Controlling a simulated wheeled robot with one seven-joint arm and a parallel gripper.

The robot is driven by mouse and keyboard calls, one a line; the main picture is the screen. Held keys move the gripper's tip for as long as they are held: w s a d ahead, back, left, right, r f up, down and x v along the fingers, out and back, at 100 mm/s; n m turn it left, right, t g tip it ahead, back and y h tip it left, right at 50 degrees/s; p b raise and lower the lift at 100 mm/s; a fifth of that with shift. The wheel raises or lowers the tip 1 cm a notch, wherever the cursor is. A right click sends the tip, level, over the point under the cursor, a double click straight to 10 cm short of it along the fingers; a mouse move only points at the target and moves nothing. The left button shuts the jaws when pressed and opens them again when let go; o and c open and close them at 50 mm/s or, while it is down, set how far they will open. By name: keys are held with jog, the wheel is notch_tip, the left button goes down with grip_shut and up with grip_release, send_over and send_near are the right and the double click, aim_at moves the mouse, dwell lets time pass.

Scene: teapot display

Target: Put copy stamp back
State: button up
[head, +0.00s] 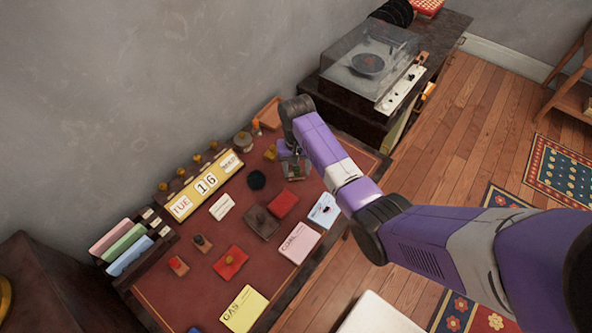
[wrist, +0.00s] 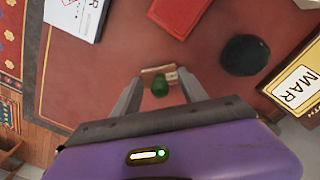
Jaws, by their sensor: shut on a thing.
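My gripper (wrist: 160,83) is shut on a small stamp with a green knob (wrist: 160,88) and a light wooden base, held between the two fingers. Whether it is the copy stamp cannot be read. In the head view my gripper (head: 292,166) is over the right part of the red-brown desk top (head: 160,298), partly hidden by my arm. Two small stamps, one with a red top (head: 178,265) and one with a dark top (head: 203,243), stand at the desk's left. Several wooden knobs (head: 197,160) line up behind the yellow calendar (head: 206,183).
A red pad (head: 283,204), a dark pad (head: 261,222), a black round object (head: 257,180) and several cards lie on the desk. A card holder (head: 125,247) stands at left. A covered record player (head: 368,65) is beyond the desk's right end.

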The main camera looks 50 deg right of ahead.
jog(key=shift+r, duration=0.1)
jog(key=o, duration=1.1)
jog(key=shift+c, duration=0.2)
notch_tip(320, 180, up, 12)
jog(key=b, duration=0.1)
